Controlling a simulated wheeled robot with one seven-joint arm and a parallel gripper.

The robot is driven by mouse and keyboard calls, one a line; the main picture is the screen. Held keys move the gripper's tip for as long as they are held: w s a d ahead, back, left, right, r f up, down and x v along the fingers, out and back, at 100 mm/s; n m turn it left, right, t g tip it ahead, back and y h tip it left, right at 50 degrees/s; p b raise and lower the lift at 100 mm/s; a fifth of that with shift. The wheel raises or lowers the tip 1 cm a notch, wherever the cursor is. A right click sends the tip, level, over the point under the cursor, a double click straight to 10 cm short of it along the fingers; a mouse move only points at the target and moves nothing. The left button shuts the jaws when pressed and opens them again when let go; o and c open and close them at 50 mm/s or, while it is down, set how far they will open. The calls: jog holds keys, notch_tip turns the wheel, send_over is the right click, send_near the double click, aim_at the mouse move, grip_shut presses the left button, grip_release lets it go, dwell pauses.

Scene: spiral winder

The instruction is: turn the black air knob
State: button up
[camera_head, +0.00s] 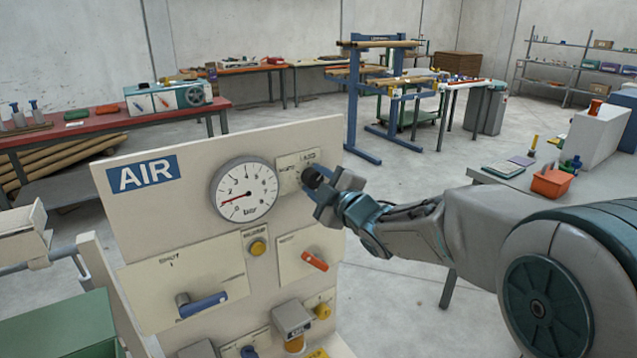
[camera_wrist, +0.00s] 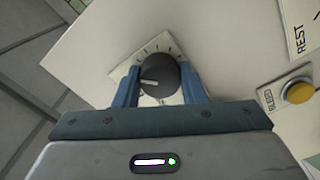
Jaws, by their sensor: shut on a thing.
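The black air knob (camera_wrist: 157,78) is round with a white pointer line, on a light dial plate with tick marks. In the wrist view the pointer points left. In the head view the knob (camera_head: 312,176) is at the panel's upper right, partly hidden by my gripper. My gripper (camera_head: 328,190) reaches it from the right. In the wrist view its two blue fingers (camera_wrist: 158,88) stand on either side of the knob, shut on it. The pressure gauge (camera_head: 245,190) is left of the knob, with its red needle pointing to the lower left.
The cream AIR panel (camera_head: 120,225) also carries a yellow button (camera_head: 258,247), a red lever (camera_head: 315,261) and a blue-handled valve (camera_head: 203,304) below the gauge. A grey table (camera_head: 480,180) with an orange bin (camera_head: 551,182) stands behind my arm. Open floor lies behind the panel.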

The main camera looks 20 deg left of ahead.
jog(key=m, duration=0.3)
jog(key=shift+f, duration=0.1)
jog(key=m, duration=0.4)
jog(key=m+p, duration=0.1)
jog(key=m, duration=0.2)
jog(key=shift+m, duration=0.4)
jog(key=m+p, duration=0.1)
jog(key=m, duration=0.2)
jog(key=shift+s+m, duration=0.1)
jog(key=shift+m, duration=0.2)
jog(key=m+p, duration=0.3)
jog(key=m, duration=0.2)
jog(key=shift+a, duration=0.1)
jog(key=m+p, duration=0.3)
jog(key=m, duration=0.2)
jog(key=shift+s+a+m, duration=0.1)
jog(key=shift+m, duration=0.3)
